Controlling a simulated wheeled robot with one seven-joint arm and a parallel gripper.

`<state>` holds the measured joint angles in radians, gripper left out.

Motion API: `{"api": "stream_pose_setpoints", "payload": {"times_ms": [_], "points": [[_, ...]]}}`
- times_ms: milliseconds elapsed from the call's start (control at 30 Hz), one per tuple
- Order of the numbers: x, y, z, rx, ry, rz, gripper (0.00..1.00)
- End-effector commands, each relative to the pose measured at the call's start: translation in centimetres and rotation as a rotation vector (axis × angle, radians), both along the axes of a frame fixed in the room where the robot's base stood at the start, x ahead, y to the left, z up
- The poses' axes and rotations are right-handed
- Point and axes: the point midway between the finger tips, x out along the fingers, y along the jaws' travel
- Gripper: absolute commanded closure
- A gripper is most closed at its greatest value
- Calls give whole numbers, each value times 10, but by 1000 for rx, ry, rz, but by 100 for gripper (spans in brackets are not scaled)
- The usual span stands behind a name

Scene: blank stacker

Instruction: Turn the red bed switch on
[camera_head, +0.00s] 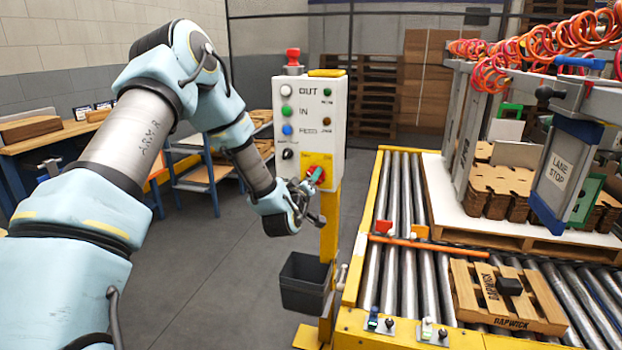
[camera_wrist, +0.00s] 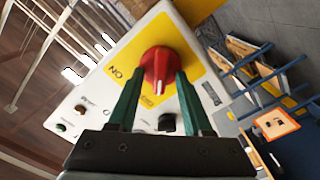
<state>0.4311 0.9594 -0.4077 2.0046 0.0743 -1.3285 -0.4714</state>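The red bed switch (camera_wrist: 159,62) is a rotary knob on a yellow plate (camera_wrist: 188,37) of a white control panel (camera_head: 309,112). In the head view my gripper (camera_head: 317,176) is at the yellow plate, and the knob is mostly hidden.
A red button (camera_head: 293,57) tops the panel. A yellow post (camera_head: 329,225) holds the panel, with a dark bin (camera_head: 305,283) below. A roller conveyor (camera_head: 402,195) is to the right.

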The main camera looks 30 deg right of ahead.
Motion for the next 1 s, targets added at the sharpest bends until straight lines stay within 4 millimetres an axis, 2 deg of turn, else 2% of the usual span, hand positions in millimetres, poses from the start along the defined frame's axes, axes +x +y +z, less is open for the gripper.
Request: {"api": "stream_pose_setpoints", "payload": {"times_ms": [67, 433, 1000], "points": [[0, 0, 0, 0, 0, 0, 58], [0, 0, 0, 0, 0, 0, 100], [0, 0, -1, 15, -14, 0, 100]]}}
